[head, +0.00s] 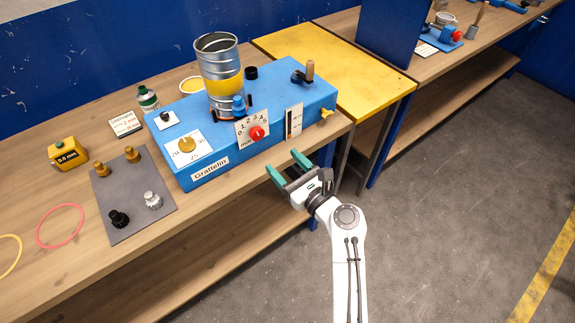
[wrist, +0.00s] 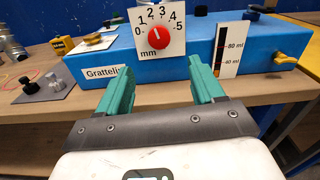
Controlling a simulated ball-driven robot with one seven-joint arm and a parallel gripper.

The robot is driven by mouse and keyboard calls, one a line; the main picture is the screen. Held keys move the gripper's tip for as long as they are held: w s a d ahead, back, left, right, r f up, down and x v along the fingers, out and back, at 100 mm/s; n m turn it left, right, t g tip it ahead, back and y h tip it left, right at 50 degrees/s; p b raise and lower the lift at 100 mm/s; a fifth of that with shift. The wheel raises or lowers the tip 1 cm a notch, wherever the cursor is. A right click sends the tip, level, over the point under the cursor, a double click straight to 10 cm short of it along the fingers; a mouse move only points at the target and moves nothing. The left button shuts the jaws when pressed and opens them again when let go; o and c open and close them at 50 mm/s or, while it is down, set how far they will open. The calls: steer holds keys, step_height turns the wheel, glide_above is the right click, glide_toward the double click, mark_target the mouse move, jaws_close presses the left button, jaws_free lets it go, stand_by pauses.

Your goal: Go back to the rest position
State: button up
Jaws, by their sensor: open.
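My gripper (head: 288,168) has green fingers, spread apart with nothing between them. In the head view it is in front of the blue machine (head: 285,98) labelled Grattelin, off the bench's front edge. In the wrist view my gripper (wrist: 162,88) points at the front of the blue machine (wrist: 160,85), apart from it. The red knob (wrist: 159,38) on the 0 to 5 mm dial is beyond and above the fingertips. The red knob (head: 257,133) also shows in the head view.
A metal cylinder (head: 219,70) with a yellow band stands on the machine. A grey plate (head: 133,200) with several knobs lies left on the wooden bench (head: 90,255). A yellow table (head: 335,65) stands behind right. Grey floor (head: 450,190) is free on the right.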

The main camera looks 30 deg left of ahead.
steer(key=shift+s+d, duration=0.1)
steer(key=shift+d, duration=0.1)
stand_by(0.4)
steer(key=s+d+f+n+g+h+b, duration=0.1)
steer(key=s+d+f+n+h, duration=0.3)
steer(key=d, duration=0.6)
steer(key=s+d+f+n+g+h+b, duration=0.1)
steer(key=s+d+f+n+h, duration=0.15)
steer(key=d+f+n, duration=0.55)
steer(key=s+d+f+n+g+h+b, duration=0.1)
steer(key=s+d+f+n+h, duration=0.25)
steer(key=d, duration=0.85)
steer(key=s+d+n+g+h+b, duration=0.2)
steer(key=s+d+n+h, duration=0.3)
steer(key=s+d, duration=1.5)
steer(key=shift+d+r+g+h, duration=0.2)
steer(key=shift+r+g+h, duration=0.25)
steer(key=shift+h, duration=0.45)
